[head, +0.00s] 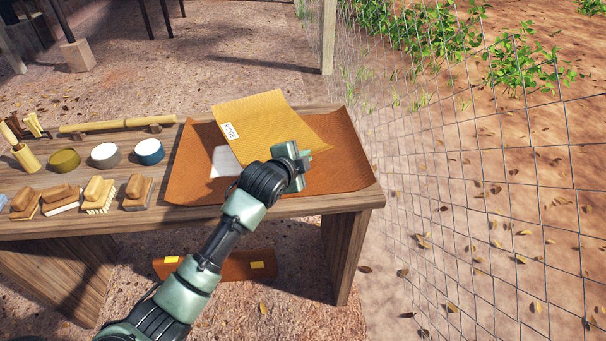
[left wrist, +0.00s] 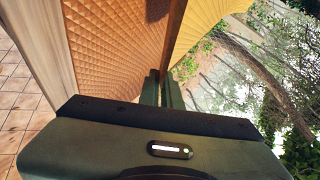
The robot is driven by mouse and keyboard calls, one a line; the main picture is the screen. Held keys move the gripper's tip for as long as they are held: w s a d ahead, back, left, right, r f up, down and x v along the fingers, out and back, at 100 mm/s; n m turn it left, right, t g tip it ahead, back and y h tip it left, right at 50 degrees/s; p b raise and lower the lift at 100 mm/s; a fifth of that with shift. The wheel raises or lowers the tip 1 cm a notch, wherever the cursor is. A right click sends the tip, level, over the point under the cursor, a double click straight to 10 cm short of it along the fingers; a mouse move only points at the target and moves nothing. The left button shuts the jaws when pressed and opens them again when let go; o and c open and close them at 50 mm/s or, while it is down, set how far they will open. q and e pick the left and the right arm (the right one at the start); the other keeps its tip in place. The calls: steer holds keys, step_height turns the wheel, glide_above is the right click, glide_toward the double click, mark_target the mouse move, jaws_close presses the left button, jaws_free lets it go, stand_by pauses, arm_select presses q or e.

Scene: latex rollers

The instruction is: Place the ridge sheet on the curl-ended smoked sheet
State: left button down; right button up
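The ridge sheet is a yellow, textured sheet (head: 265,118) with a white label. It is tilted above the brown smoked sheet (head: 190,175), which lies on the right part of the table with its ends curling up. A white patch shows on the brown sheet. My left gripper (head: 306,160) is at the near right corner of the yellow sheet, its fingers together on that edge. In the left wrist view, the fingers (left wrist: 164,88) meet where the yellow sheet (left wrist: 200,25) narrows, and the quilted brown sheet (left wrist: 115,40) is to the left, apart. My right gripper is out of view.
On the wooden table (head: 290,207), left of the brown sheet, are several wooden-handled brushes or blocks (head: 98,195), small round pots (head: 150,151) and a bamboo pole (head: 118,124). A wire fence (head: 450,150) stands close to the right. Another brown sheet (head: 238,266) lies below the table.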

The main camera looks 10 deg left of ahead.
arm_select(q)
step_height(320, 180, down, 6)
steer(key=shift+r, duration=0.15)
stand_by(0.3)
steer(key=c, duration=1.9)
jaws_free()
steer(key=shift+f, duration=0.2)
steer(key=shift+s, duration=0.1)
steer(key=v, duration=1.2)
steer(key=shift+a, duration=0.1)
